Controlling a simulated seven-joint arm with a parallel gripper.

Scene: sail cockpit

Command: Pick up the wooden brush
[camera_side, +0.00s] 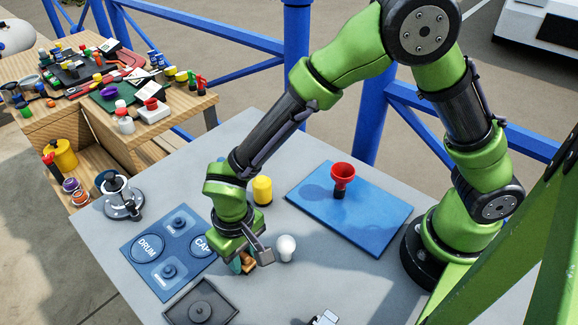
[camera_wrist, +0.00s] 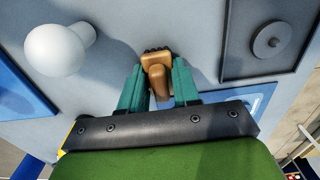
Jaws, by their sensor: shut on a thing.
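The wooden brush (camera_wrist: 158,76) is brown with dark bristles at its far end. In the wrist view it sits between the two green fingers of my gripper (camera_wrist: 160,85), which are shut on it. In the side view my gripper (camera_side: 243,264) points down near the table's front middle, and a small brown part of the brush (camera_side: 247,259) shows at the fingertips. I cannot tell whether the brush touches the table.
A white bulb (camera_side: 286,247) stands close right of my gripper. A yellow cylinder (camera_side: 262,190) and a blue mat (camera_side: 375,217) with a red funnel (camera_side: 342,176) lie behind. A blue DRUM panel (camera_side: 140,262) and a dark tray (camera_side: 232,309) are left and in front.

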